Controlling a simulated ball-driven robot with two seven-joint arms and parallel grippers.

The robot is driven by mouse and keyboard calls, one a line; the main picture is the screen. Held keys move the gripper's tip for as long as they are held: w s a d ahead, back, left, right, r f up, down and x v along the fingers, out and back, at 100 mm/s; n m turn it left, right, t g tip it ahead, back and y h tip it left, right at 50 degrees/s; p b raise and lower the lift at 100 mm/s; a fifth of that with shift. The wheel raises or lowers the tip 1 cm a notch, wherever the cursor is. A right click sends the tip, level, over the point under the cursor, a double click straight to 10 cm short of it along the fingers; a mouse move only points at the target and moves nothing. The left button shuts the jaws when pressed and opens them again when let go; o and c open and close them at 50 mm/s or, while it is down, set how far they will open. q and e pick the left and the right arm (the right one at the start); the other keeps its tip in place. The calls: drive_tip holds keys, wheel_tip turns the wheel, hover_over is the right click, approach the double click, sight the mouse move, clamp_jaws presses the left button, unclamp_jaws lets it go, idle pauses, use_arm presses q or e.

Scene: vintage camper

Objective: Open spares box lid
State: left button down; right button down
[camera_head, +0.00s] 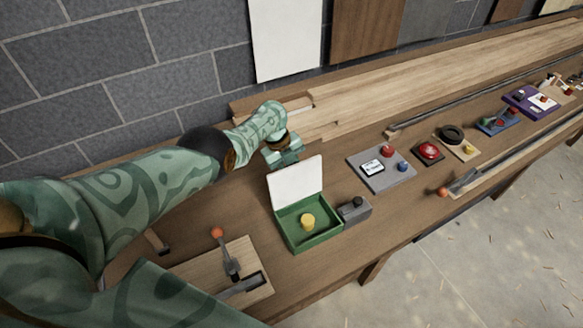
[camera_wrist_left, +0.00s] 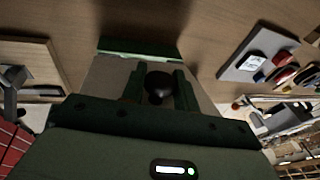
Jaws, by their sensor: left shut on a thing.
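The spares box (camera_head: 317,240) is a green open-topped box on the workbench, with a yellow knob-like piece (camera_head: 307,221) inside. Its lid (camera_head: 297,185) stands raised at the back edge, its pale inner face toward the head camera. My left gripper (camera_head: 283,152) is behind the top of the lid. In the left wrist view a dark round knob (camera_wrist_left: 159,88) sits between the fingers of my left gripper (camera_wrist_left: 158,76), which is shut on it. The lid's grey outer face (camera_wrist_left: 106,74) shows around the fingers. My right gripper is not in view.
A small grey block with a black knob (camera_head: 354,209) stands against the box's right side. A wooden board with an orange-tipped lever (camera_head: 229,265) lies front left. Several panels with buttons, including a grey one (camera_head: 381,168), line the bench to the right. A brick wall (camera_head: 110,60) is behind.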

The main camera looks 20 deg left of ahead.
use_arm(q)
drive_tip(key=shift+s+f, duration=0.1)
drive_tip(key=shift+f, duration=0.05)
drive_tip(key=c, duration=1.3)
unclamp_jaws()
drive_tip(key=shift+o, duration=1.2)
drive_tip(key=shift+w, duration=0.2)
drive_tip(key=p+v, duration=1)
drive_tip(key=v, duration=0.6)
drive_tip(key=shift+p, duration=0.35)
